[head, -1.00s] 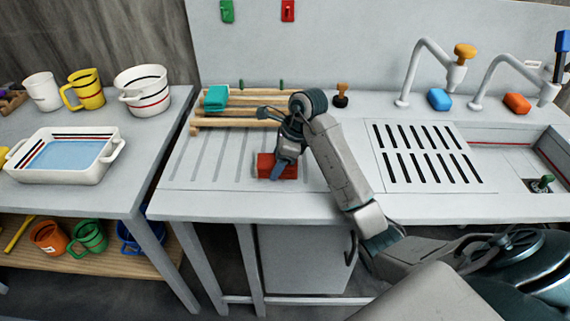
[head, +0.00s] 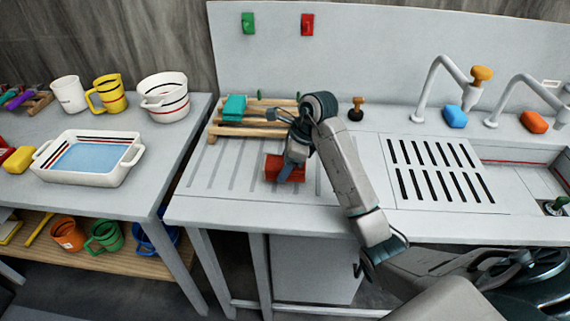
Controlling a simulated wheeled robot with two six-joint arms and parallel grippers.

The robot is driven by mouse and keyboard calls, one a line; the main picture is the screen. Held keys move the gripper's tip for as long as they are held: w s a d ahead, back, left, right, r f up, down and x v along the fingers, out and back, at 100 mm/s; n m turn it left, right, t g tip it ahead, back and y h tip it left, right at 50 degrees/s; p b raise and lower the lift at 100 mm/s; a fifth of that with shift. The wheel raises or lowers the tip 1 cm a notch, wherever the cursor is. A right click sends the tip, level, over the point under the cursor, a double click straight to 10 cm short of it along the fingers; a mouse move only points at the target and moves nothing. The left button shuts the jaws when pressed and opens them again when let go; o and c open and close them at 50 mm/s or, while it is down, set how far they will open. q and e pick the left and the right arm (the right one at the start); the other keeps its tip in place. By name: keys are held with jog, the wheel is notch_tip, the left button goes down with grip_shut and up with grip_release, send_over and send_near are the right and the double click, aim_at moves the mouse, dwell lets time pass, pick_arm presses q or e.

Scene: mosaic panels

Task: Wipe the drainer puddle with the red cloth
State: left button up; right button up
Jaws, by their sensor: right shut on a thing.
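The red cloth (head: 272,166) is a small folded block low over the ribbed drainer (head: 225,165), left of the slotted grate. My right gripper (head: 291,170) points down and is shut on the red cloth; I cannot tell whether the cloth touches the surface. No puddle can be made out on the visible drainer; the cloth and my arm hide part of it. My left gripper is not in view.
A wooden rack (head: 255,129) with a teal cloth (head: 234,108) stands behind. A dark stamp-like object (head: 356,110) is right of it. A slotted grate (head: 435,168), taps and sink lie right. A white basin (head: 88,158) and cups are on the left table.

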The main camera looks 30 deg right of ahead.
jog(key=shift+r+p, duration=0.9)
jog(key=shift+r, duration=0.4)
notch_tip(320, 180, up, 3)
jog(key=p, duration=0.3)
jog(key=shift+r, duration=0.1)
